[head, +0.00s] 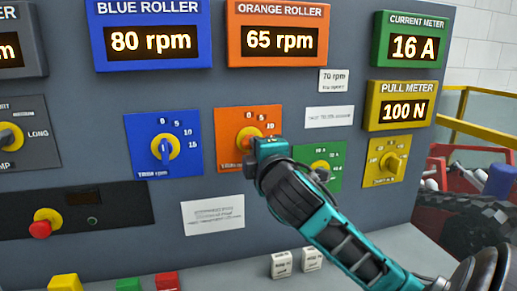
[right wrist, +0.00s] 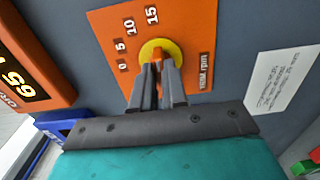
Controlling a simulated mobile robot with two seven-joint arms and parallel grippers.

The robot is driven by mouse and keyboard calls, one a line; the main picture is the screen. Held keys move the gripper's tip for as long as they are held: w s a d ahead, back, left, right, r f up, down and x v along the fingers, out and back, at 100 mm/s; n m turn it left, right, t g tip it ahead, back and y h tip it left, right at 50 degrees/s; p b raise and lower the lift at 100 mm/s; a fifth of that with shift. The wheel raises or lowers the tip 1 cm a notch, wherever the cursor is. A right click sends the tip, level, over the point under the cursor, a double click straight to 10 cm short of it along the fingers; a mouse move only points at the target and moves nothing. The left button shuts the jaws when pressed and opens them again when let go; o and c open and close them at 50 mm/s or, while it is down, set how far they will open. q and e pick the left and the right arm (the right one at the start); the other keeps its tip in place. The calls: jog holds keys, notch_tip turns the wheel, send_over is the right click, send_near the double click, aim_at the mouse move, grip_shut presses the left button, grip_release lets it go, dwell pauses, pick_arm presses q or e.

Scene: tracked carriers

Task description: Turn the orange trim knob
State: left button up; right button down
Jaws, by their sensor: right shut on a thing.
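The orange trim knob has a yellow round base (head: 246,136) on an orange plate (head: 230,153) marked 0, 5, 10 and on, with "TRIM rpm" below. In the right wrist view the yellow base (right wrist: 160,50) and an orange handle show between the fingers. My right gripper (right wrist: 158,75) is shut on the orange handle. In the head view my right gripper (head: 262,150) covers the lower right of the plate and part of the knob. The orange roller display (head: 276,40) reads 65 rpm. My left gripper is not in view.
A blue trim knob (head: 165,149) is left of the orange plate. A green knob (head: 320,168) is close below right, partly behind my right arm. A yellow knob (head: 388,163) is further right. A red button (head: 41,228) is lower left.

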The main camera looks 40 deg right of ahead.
jog(key=c, duration=1.2)
grip_release()
jog(key=shift+o, duration=0.2)
